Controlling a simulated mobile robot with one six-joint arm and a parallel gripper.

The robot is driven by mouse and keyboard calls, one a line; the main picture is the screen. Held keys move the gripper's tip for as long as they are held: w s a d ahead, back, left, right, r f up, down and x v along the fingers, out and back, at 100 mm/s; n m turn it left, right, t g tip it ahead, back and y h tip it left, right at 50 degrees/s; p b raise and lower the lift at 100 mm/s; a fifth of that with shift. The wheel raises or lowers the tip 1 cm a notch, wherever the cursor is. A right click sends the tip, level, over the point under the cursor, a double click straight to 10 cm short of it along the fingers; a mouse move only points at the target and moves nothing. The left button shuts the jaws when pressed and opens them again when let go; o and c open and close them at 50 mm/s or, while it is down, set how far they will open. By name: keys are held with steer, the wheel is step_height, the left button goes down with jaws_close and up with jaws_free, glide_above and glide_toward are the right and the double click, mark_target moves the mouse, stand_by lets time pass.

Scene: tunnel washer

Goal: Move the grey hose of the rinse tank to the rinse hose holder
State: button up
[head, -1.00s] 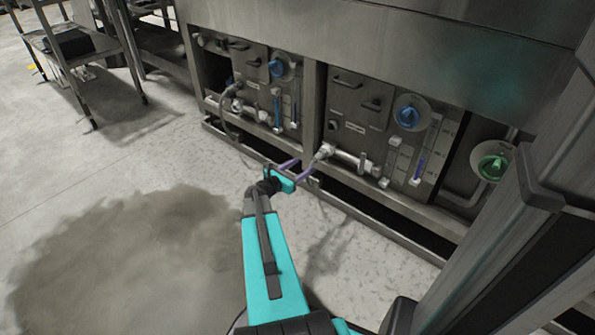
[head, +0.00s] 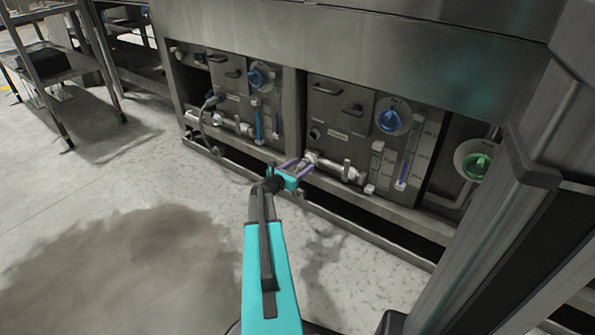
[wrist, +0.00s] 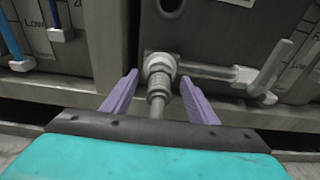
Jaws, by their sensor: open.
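My gripper (head: 303,167) is open, its purple fingers at the pipe fitting on the right-hand panel. In the wrist view my gripper (wrist: 159,77) has one finger on each side of a grey hose end (wrist: 158,99) with a ribbed collar, with gaps on both sides. This hose end hangs below a round metal fitting (wrist: 159,64); its lower part is hidden behind my gripper. Another grey hose (head: 204,130) loops down from the left-hand panel. I cannot read which panel is the rinse tank, and I cannot make out the rinse hose holder for certain.
A valve pipe with a lever (wrist: 262,78) runs right of the fitting. A dark round port (head: 315,133) sits above it. A low metal rail (head: 345,193) runs along the machine's foot. A shelf rack (head: 45,75) stands at left. The floor (head: 130,200) is clear.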

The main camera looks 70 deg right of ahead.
mark_target(297, 170)
steer(key=shift+c, duration=0.2)
steer(key=shift+d, duration=0.1)
jaws_close()
stand_by(0.5)
steer(key=shift+f+v, duration=0.2)
steer(key=shift+v, duration=1.05)
steer(key=shift+f+v, duration=0.2)
steer(key=shift+v, duration=1.05)
stand_by(0.5)
